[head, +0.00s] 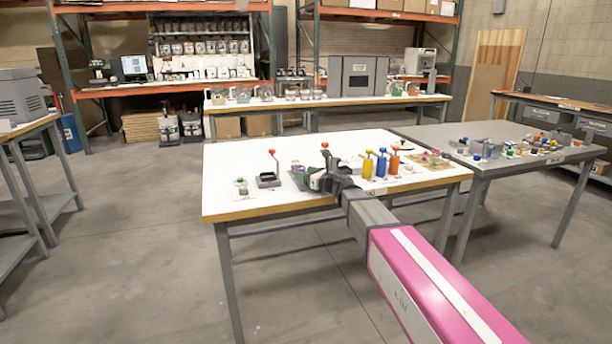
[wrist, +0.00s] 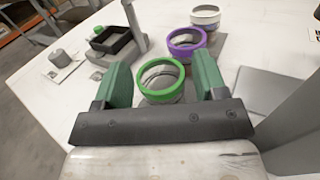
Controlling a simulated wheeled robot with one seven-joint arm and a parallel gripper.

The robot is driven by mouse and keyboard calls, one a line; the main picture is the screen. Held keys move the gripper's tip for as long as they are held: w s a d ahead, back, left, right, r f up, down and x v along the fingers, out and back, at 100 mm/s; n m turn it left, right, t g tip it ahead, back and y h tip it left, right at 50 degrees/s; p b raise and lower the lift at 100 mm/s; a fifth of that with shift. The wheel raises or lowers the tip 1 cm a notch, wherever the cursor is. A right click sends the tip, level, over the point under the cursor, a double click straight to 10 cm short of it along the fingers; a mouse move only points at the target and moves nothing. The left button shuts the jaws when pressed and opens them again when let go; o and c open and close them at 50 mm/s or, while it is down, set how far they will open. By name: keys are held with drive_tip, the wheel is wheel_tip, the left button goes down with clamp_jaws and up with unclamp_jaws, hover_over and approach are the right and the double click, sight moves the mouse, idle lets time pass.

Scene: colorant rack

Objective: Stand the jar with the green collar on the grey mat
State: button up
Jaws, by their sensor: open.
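The jar with the green collar (wrist: 146,94) stands upright and open-topped in the wrist view, nearest in a row of jars. My gripper (wrist: 163,72) is open, with one green finger on each side of this jar; I cannot tell whether either finger touches it. A flat grey square (wrist: 262,88), which looks like the grey mat, lies to the right of the right finger, with nothing seen on it. In the head view my gripper (head: 325,180) is low over the white table, and the green-collared jar cannot be made out there.
A purple-collared jar (wrist: 187,48) and a pale-collared jar (wrist: 205,18) stand just behind. A black tray (wrist: 112,42) and a grey post (wrist: 135,26) are to the left. Yellow (head: 367,166), blue (head: 381,165) and orange (head: 394,161) containers stand right of my gripper on the white table (head: 240,203).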

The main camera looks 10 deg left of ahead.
drive_tip(key=shift+r, duration=0.1)
drive_tip(key=shift+s+d, duration=0.1)
drive_tip(key=shift+d, duration=0.1)
drive_tip(key=v, duration=1.1)
drive_tip(key=shift+d+r, duration=0.1)
drive_tip(key=shift+d, duration=0.2)
